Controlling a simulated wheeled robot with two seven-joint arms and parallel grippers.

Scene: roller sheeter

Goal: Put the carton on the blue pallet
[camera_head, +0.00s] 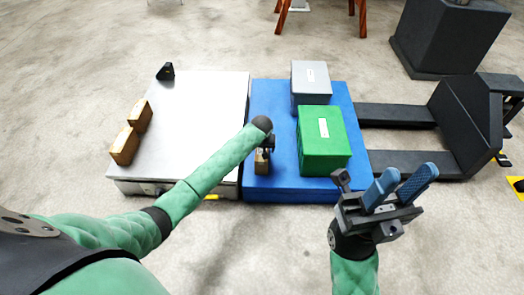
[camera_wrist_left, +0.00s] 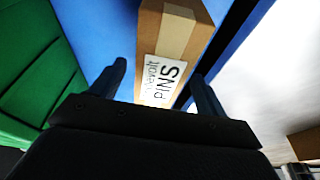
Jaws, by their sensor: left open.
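A small brown carton (camera_head: 262,166) is at the left edge of the blue pallet (camera_head: 278,189), apparently resting on it. My left gripper (camera_head: 266,152) is directly above it and hides part of it. In the left wrist view, the carton (camera_wrist_left: 172,38), with a white printed label, shows beyond and between the two open fingers (camera_wrist_left: 157,85). The fingers look clear of it; its lower end is hidden behind the gripper body. My right gripper (camera_head: 400,180) is open and empty, in front of the pallet at the right.
A green box (camera_head: 324,152) and a grey box (camera_head: 311,84) stand on the pallet's right part. The silver platform (camera_head: 195,110) to the left holds two brown cartons (camera_head: 124,147) (camera_head: 140,115) and a small black device (camera_head: 166,71). A black pallet jack (camera_head: 455,130) is at right.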

